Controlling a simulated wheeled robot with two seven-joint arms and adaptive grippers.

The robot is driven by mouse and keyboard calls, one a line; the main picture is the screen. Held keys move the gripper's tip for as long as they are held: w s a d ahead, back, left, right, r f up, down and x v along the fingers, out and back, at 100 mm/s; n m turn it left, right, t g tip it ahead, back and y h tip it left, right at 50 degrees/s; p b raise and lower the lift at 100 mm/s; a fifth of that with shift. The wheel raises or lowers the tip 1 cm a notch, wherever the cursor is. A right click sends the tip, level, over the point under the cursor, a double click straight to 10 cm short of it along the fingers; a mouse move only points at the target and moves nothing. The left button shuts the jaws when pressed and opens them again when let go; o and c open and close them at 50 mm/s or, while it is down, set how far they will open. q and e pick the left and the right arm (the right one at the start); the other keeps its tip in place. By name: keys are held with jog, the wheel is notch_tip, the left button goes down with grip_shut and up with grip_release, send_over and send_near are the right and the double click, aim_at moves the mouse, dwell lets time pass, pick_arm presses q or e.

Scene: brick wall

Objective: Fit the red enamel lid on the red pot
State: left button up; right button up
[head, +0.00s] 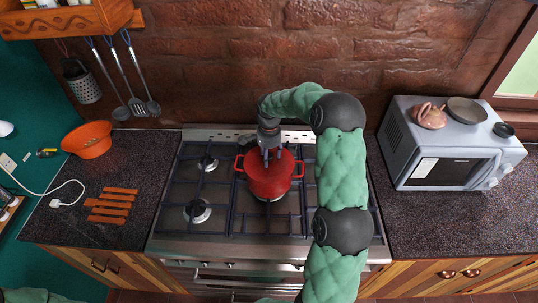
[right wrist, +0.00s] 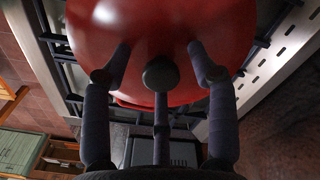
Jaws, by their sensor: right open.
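The red pot (head: 268,186) stands on the middle of the stove, with a handle on each side. The red lid (head: 284,162) is on top of the pot. In the right wrist view the lid (right wrist: 165,30) fills the upper part, with its dark round knob (right wrist: 160,74) in the middle. I cannot tell whether the lid's rim sits fully flush all round. My right gripper (head: 271,154) points down over the lid. In the right wrist view its fingers (right wrist: 160,70) are spread, apart on both sides of the knob. My left gripper is out of view.
The gas stove (head: 200,160) has several empty grates around the pot. A microwave (head: 440,150) stands on the right counter with dishes on top. An orange bowl (head: 88,142) and wooden slats (head: 112,205) are on the left counter. Utensils hang on the brick wall (head: 220,60).

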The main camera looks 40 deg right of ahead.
notch_tip(320, 180, up, 12)
dwell(0.5)
dwell(0.6)
